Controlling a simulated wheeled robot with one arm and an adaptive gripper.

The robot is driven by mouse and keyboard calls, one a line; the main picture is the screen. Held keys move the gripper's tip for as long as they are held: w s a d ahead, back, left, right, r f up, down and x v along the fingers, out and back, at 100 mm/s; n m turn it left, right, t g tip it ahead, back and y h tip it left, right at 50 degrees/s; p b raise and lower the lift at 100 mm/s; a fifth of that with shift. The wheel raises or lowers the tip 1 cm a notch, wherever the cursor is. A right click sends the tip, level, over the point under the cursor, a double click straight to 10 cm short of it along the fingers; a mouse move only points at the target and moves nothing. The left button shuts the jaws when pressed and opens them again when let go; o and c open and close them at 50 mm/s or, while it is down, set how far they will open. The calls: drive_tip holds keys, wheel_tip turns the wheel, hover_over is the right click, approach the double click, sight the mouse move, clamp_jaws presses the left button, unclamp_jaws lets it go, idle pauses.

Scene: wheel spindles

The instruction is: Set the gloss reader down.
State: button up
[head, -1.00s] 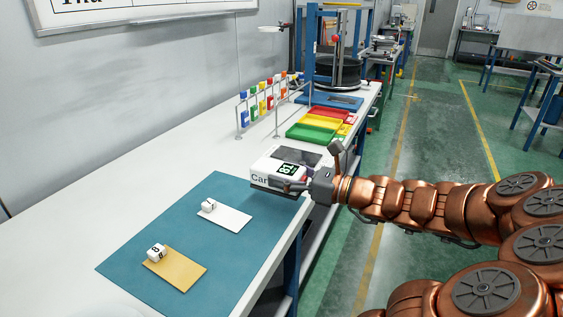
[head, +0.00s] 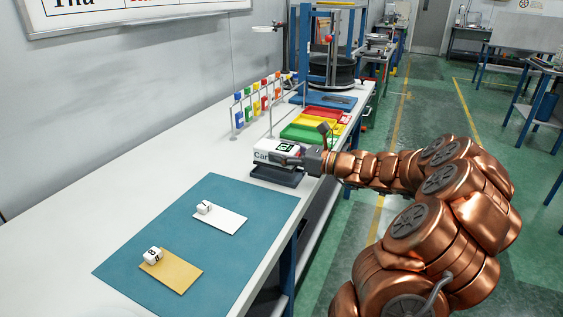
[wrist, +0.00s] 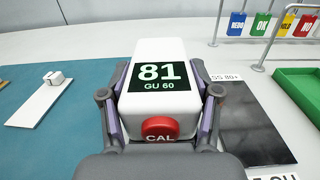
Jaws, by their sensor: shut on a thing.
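The gloss reader (wrist: 158,72) is a white block with a black screen reading "81 GU 60" and a red CAL button. It fills the middle of the wrist view, and its lit screen shows in the head view (head: 285,147). My gripper (head: 300,156) is shut on it, a finger on each side (wrist: 160,105). It is over the white bench, beyond the teal mat (head: 150,225). I cannot tell whether the reader touches the surface beneath.
A glossy black panel (wrist: 245,120) lies right of the reader. Green (head: 300,130), yellow and red trays lie beyond it, with a rail of coloured tags (head: 258,103) to their left. The mat holds white (head: 222,220) and tan (head: 170,275) cards with small numbered blocks.

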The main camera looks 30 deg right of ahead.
drive_tip(key=shift+w+d, duration=0.2)
drive_tip(key=shift+w, duration=0.05)
drive_tip(key=shift+s+f, duration=0.1)
drive_tip(key=shift+f, duration=1.65)
drive_tip(key=o, duration=1.6)
drive_tip(key=shift+f, duration=0.15)
drive_tip(key=shift+s+d, duration=0.15)
drive_tip(key=shift+s, duration=0.15)
drive_tip(key=v, duration=1.1)
drive_tip(key=shift+s+d, duration=0.15)
drive_tip(key=shift+s, duration=0.05)
